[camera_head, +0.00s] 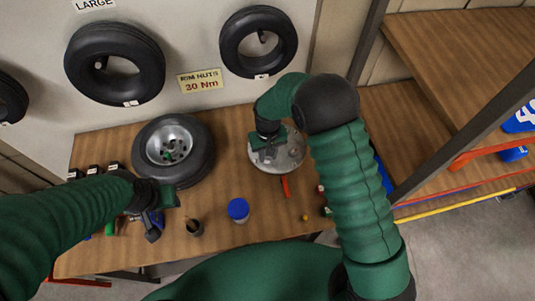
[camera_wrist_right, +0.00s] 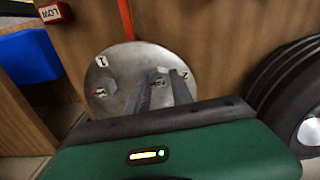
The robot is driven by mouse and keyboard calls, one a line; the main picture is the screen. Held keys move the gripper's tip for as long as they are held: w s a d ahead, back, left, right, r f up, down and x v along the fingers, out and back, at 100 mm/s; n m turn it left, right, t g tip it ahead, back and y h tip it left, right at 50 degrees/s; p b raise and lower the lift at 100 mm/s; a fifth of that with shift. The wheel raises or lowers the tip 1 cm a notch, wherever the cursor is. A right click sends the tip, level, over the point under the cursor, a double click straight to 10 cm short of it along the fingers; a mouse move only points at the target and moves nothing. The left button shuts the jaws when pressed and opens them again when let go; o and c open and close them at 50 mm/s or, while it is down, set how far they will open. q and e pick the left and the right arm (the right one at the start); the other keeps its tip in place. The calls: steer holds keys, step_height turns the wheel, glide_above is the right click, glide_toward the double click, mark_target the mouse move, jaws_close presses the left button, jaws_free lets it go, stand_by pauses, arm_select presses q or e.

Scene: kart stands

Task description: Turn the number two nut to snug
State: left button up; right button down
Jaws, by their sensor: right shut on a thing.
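A round metal disc (camera_head: 290,159) lies on the wooden bench under my right gripper (camera_head: 268,151). In the right wrist view the disc (camera_wrist_right: 125,60) has several small nuts or studs and a tag with the number 1 (camera_wrist_right: 102,61) near its left side. My right gripper (camera_wrist_right: 162,82) reaches down to the disc, its two grey fingers closed around a nut (camera_wrist_right: 158,72) near the middle. The fingers partly hide this nut, and no number two can be read. My left gripper (camera_head: 155,212) hangs over the left part of the bench; its fingers are too small to judge.
A tyre on a silver rim (camera_head: 198,133) lies on the bench left of the disc. A blue-lidded jar (camera_head: 238,210), a dark cup (camera_head: 194,228) and a red stick (camera_head: 285,187) lie nearer. A wall sign (camera_head: 200,81) reads RIM NUTS 30 Nm. Shelves stand at right.

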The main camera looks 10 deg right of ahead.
steer(key=shift+w+r+m, duration=0.25)
steer(key=shift+w+m, duration=0.05)
steer(key=c, duration=1.5)
jaws_free()
steer(key=o, duration=0.4)
steer(key=shift+s+f, duration=0.1)
steer(key=shift+s, duration=0.1)
step_height(320, 180, up, 17)
steer(key=b, duration=0.3)
steer(key=shift+f, duration=0.15)
